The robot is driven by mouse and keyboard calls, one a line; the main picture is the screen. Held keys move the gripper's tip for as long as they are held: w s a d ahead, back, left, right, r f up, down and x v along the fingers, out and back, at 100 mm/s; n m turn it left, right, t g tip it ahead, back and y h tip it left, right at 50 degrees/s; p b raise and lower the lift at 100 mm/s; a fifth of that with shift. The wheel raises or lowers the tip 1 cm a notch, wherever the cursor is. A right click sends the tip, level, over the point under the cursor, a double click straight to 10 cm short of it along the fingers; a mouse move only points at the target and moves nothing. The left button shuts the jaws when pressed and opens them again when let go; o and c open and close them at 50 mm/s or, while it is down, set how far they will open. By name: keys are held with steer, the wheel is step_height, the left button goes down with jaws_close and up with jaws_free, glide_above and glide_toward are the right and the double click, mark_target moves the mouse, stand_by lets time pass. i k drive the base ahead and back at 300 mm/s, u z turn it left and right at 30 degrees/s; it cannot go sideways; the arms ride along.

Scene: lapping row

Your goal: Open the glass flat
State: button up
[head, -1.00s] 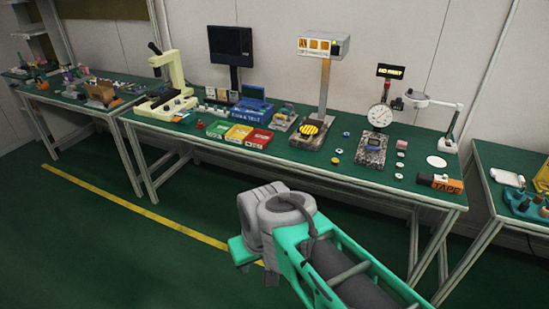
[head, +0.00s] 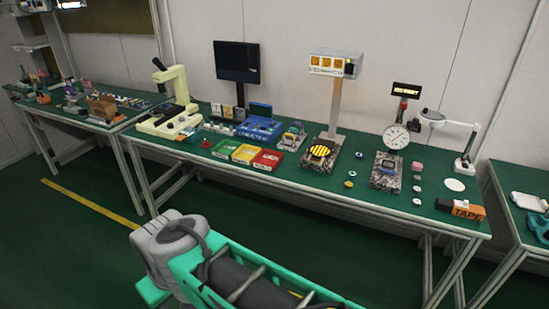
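A round disc with yellow and black stripes (head: 321,150) lies on a dark speckled block on the long green bench (head: 345,195), below a lamp box on a post. It looks like the glass flat, but I cannot tell for sure at this size. I see no lid or hinge on it. My arm shows low in the picture as a green link and a grey joint, well in front of the bench. My gripper is not in view.
The lamp box (head: 335,64) stands above the disc. Green, yellow and red trays (head: 244,154) lie to its left. A dial gauge stand (head: 388,165) and an orange tape box (head: 460,209) are to its right. The green floor in front of the bench is clear.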

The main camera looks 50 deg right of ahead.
mark_target(321, 146)
steer(key=z, duration=0.1)
steer(key=i, duration=0.7)
steer(key=z, duration=0.85)
steer(key=i, duration=0.35)
steer(key=z, duration=0.35)
